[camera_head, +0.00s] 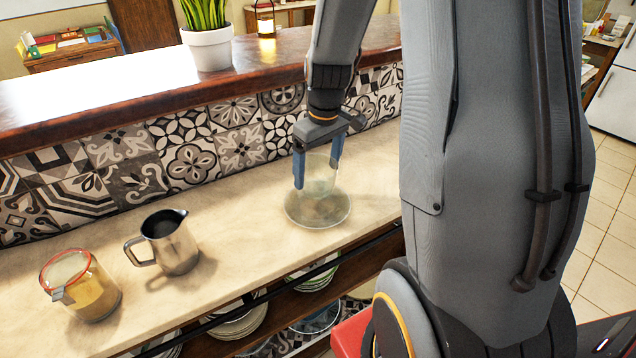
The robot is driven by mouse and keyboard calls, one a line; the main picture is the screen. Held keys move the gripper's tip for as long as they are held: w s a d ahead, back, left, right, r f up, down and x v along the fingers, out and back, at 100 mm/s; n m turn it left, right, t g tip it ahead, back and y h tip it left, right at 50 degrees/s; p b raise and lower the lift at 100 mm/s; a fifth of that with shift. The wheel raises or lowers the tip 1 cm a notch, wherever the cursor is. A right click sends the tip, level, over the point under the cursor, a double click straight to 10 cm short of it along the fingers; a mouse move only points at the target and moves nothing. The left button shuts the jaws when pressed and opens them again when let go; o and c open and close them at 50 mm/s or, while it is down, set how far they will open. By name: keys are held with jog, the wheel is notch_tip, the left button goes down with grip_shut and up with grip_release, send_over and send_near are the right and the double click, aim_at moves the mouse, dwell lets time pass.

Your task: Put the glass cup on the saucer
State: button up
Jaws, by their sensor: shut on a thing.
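A clear glass cup (318,178) is between the blue fingers of my gripper (318,171), which is shut on it. The cup is upright. A clear, round saucer (318,215) lies on the counter directly below the cup. The cup's lower end overlaps the middle of the saucer in this view. I cannot tell whether the cup touches the saucer or hangs just above it, as both are see-through.
A metal milk jug (172,245) and a glass jar with a red rim (82,285) stand on the counter (235,235) to the left. A tiled wall and raised wooden ledge (130,90) run behind, with a potted plant (208,45). Stacked plates (240,322) sit on shelves below.

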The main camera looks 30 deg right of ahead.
jog(key=shift+f+p, duration=0.5)
jog(key=shift+f, duration=1.8)
jog(key=shift+f, duration=0.15)
jog(key=o, duration=1.2)
notch_tip(320, 180, up, 12)
jog(key=s+b, duration=0.1)
jog(key=b, duration=0.2)
jog(key=s+a+f+m, duration=0.1)
jog(key=s+a+f, duration=0.1)
jog(key=s+a, duration=0.1)
jog(key=s+a+f+m, duration=0.1)
jog(key=s+a+f, duration=0.1)
jog(key=s+a, duration=0.1)
jog(key=s+a+f+m, duration=0.1)
jog(key=s+a+f, duration=0.1)
jog(key=s+a, duration=0.2)
jog(key=shift+s, duration=0.45)
